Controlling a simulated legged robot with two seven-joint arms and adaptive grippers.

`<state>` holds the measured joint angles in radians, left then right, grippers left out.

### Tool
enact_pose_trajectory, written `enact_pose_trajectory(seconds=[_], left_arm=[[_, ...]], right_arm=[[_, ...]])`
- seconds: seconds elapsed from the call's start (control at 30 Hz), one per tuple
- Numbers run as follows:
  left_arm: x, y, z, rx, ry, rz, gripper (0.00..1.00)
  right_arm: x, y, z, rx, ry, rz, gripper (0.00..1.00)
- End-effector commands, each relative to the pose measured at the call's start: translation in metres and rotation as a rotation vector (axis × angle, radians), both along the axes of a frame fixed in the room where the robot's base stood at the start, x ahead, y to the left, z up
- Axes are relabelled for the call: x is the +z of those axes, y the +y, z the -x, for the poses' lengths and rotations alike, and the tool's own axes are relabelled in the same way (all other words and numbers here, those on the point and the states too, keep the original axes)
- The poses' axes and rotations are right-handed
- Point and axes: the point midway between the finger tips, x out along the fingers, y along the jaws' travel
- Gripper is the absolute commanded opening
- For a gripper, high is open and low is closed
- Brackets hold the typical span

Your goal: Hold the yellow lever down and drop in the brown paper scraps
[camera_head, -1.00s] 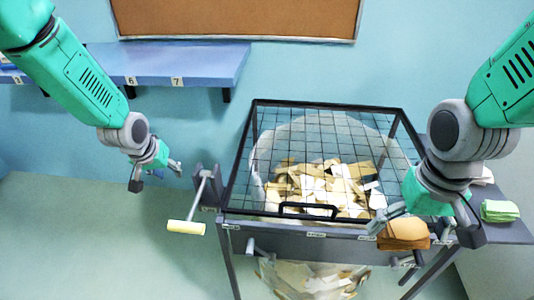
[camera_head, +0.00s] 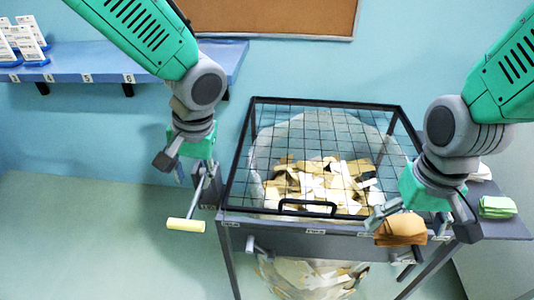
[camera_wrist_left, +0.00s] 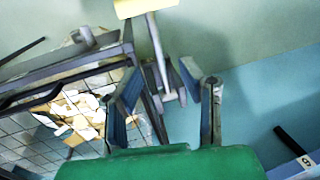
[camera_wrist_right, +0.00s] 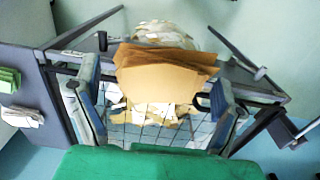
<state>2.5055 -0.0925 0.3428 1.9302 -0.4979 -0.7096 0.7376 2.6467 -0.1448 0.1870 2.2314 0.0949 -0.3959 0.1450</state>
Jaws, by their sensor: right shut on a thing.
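The yellow lever handle (camera_head: 185,225) sits at the end of a grey arm on the left side of the bin frame (camera_head: 236,260). My left gripper (camera_head: 182,172) is just above the lever's pivot, open and empty; the lever arm shows beyond its fingers in the left wrist view, with the yellow handle (camera_wrist_left: 145,7) at the top edge. My right gripper (camera_head: 418,222) is shut on a stack of brown paper scraps (camera_head: 402,230), in front of the bin's right corner. The scraps fill the middle of the right wrist view (camera_wrist_right: 165,75). The black mesh lid (camera_head: 305,208) lies closed over the bin.
Pale and tan scraps (camera_head: 325,185) lie in a clear bag under the mesh. A side shelf (camera_head: 505,225) at right holds green cloths (camera_head: 497,207). A blue wall shelf (camera_head: 105,68) with cards is at upper left. Floor left of the bin is clear.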

Motion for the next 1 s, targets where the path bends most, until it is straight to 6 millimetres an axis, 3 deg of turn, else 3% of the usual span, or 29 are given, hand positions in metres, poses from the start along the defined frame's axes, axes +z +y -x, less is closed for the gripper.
enact_pose_trajectory(seconds=[0.2,0.4,0.83,0.93,1.0], left_arm=[[-0.042,0.007,0.001,-0.001,0.003,-0.002,0.34],[-0.066,0.013,0.001,-0.001,0.0,0.0,0.34],[-0.075,0.014,0.0,0.0,-0.001,0.001,0.34],[-0.074,0.014,0.0,-0.001,-0.001,0.0,0.0],[-0.074,0.015,0.0,-0.001,-0.002,0.0,0.0]], right_arm=[[0.0,-0.001,0.0,-0.001,0.0,-0.001,0.61],[0.0,0.0,0.001,-0.001,0.0,-0.001,0.61],[0.0,0.0,0.001,-0.001,0.0,-0.001,0.61],[0.0,0.0,0.001,-0.001,0.0,-0.001,0.61],[0.0,0.0,0.001,-0.001,0.0,-0.001,0.61]])
